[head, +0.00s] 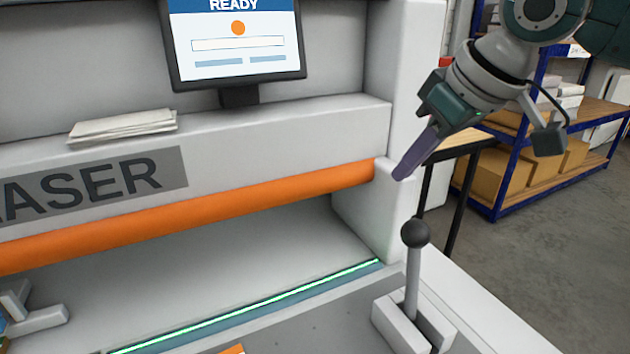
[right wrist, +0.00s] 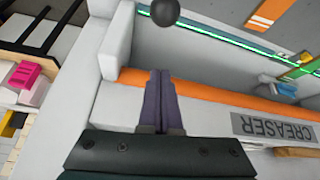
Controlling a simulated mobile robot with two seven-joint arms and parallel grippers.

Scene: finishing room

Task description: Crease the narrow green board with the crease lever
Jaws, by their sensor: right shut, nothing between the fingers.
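The crease lever (head: 411,285) stands upright in its slotted base on the right of the creaser's front, with a black ball knob; the knob also shows at the top of the right wrist view (right wrist: 165,12). My right gripper (head: 402,176) is shut and empty, above and behind the knob and apart from it. Its closed fingers show in the right wrist view (right wrist: 160,75). A green piece (right wrist: 305,57), possibly the narrow green board, is partly visible at the right of the right wrist view by the glowing green line. My left gripper is not in view.
The creaser has an orange bar (head: 200,213) and a screen (head: 238,42) reading READY. Papers (head: 125,125) lie on its ledge. A grey guide (head: 38,312) sits at left. A blue-framed shelf (head: 510,205) with boxes stands behind right; floor there is clear.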

